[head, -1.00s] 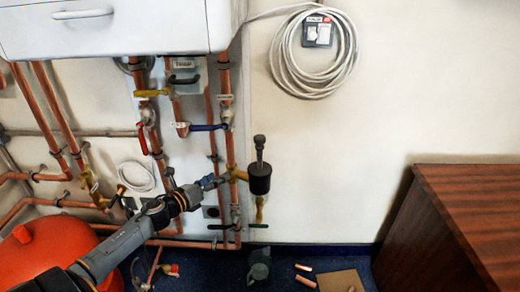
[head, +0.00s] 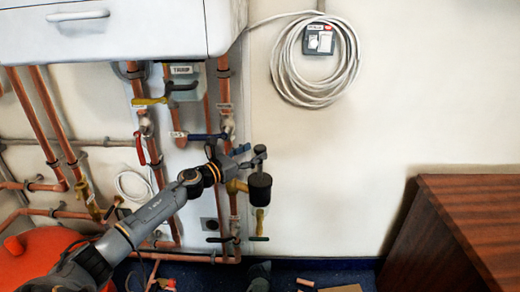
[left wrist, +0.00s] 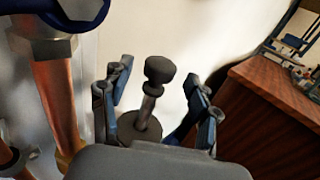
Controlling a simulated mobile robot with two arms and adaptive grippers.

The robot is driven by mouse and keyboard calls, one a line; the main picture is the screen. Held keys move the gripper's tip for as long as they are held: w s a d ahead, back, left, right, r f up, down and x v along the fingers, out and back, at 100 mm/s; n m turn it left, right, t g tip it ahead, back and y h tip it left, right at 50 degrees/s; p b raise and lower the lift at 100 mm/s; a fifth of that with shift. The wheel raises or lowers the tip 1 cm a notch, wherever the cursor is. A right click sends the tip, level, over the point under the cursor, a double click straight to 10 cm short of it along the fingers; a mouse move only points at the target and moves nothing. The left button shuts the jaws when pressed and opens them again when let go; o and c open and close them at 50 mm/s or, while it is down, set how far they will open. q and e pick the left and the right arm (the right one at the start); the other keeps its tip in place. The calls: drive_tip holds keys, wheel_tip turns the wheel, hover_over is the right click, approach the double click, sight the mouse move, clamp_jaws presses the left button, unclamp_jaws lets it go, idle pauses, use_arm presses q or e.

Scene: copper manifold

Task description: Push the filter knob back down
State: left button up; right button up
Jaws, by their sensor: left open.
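The filter (head: 260,187) is a dark cylinder on a brass fitting at the right of the copper pipes. Its dark knob (left wrist: 159,70) stands up on a stem (left wrist: 148,106) above the filter body (left wrist: 140,130) in the left wrist view. My left gripper (head: 249,157) is open at the height of the knob, above the filter body. In the left wrist view its blue-grey fingers stand apart on either side of the knob and stem, with gaps visible. In the head view the gripper partly covers the stem. My right gripper is not in view.
Copper pipes (head: 226,90) with a blue-handled valve (head: 205,137) and a red-handled valve (head: 140,149) run left of the filter. A white boiler (head: 150,30) hangs above. A wooden cabinet (head: 465,225) stands at the right. The wall between is mostly clear.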

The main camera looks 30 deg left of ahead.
sight(255, 152)
use_arm(q)
drive_tip(key=shift+x, duration=1.8)
drive_tip(key=shift+c, duration=0.5)
clamp_jaws()
